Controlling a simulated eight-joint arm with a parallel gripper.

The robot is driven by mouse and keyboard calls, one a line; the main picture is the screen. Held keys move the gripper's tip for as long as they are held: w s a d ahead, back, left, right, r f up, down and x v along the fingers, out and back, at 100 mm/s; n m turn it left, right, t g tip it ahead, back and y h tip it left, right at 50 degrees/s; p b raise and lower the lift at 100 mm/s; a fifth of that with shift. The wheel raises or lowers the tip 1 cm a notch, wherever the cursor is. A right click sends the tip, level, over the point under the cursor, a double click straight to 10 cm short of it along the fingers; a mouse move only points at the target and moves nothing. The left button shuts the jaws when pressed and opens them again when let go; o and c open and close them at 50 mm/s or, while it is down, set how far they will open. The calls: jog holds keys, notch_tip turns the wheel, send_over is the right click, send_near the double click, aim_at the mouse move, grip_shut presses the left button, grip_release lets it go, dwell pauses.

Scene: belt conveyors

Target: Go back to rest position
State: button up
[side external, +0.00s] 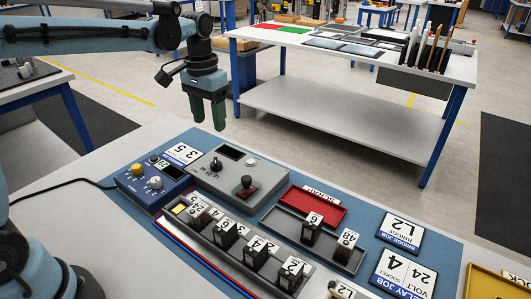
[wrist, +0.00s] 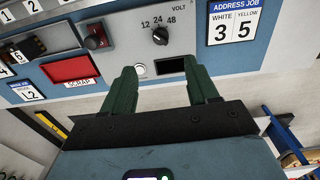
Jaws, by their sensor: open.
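My gripper (side external: 208,122) hangs from my blue-grey arm, pointing down, in the side external view. It is in the air above the back edge of the workbench, apart from everything on it. In the wrist view its two green fingers (wrist: 163,82) stand apart with nothing between them. The same box (side external: 225,172) lies below my gripper in the side external view.
A blue control box (side external: 135,190), a red scrap tray (side external: 325,213), a long grey tray of numbered relays (side external: 207,238) and job cards (side external: 405,272) crowd the bench mat. A yellow tray (side external: 490,285) is at the right. Another table (side external: 340,110) stands behind, across open floor.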

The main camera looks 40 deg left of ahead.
jog(key=s+d+f+t, duration=0.2)
jog(key=s+t, duration=0.5)
jog(key=s, duration=0.7)
jog(key=shift+s+d, duration=0.35)
jog(key=shift+d, duration=0.35)
